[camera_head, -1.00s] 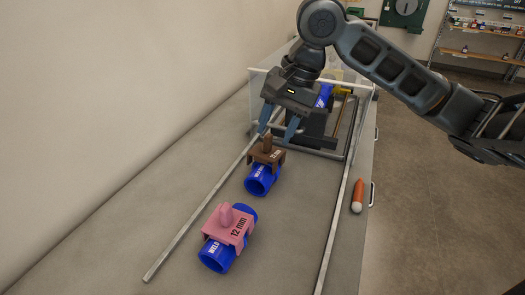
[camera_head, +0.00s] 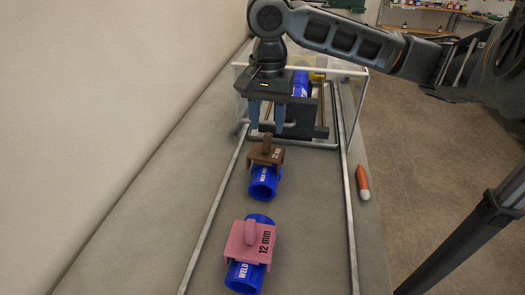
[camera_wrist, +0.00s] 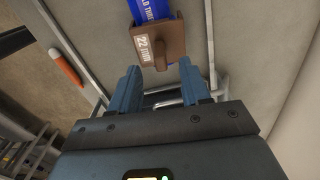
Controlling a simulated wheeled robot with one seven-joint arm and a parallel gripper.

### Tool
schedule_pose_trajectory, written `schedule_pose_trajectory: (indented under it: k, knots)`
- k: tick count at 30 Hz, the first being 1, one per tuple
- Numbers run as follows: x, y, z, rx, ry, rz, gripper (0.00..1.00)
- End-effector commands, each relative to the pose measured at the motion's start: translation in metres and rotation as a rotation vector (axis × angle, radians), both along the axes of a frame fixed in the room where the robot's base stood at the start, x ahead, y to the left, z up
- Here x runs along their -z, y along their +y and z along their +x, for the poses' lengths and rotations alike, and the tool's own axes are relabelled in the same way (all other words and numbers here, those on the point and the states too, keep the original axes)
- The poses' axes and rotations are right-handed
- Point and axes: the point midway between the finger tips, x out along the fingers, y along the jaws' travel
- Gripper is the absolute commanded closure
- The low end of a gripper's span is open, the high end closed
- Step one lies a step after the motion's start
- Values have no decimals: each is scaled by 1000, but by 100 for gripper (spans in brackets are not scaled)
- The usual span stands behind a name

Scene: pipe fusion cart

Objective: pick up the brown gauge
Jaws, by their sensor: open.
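The brown gauge (camera_head: 265,155) sits on top of a blue pipe piece (camera_head: 264,184) on the cart, its upright handle standing up. In the wrist view the gauge (camera_wrist: 160,42) lies beyond my fingertips, and its label reads 22 mm. My gripper (camera_head: 267,130) is open and empty, pointing down. In the head view its fingertips appear just above and behind the gauge's handle. In the wrist view (camera_wrist: 160,75) the handle points into the space between the fingers; I cannot tell whether it is touched.
A pink gauge (camera_head: 249,240) marked 12 mm sits on another blue pipe (camera_head: 243,278) nearer to me. Metal rails (camera_head: 351,215) run along both sides. A framed dark machine (camera_head: 305,117) stands behind. An orange marker (camera_head: 363,182) lies right of the right rail.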

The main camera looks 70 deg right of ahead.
Motion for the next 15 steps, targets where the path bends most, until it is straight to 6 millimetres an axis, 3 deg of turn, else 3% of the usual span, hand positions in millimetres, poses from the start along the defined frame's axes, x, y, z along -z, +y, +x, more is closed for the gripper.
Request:
schedule_pose_trajectory:
  k: [9,15]
  knots:
    - [40,2,0,1,1,1,53]
    - [54,2,0,0,-1,0,53]
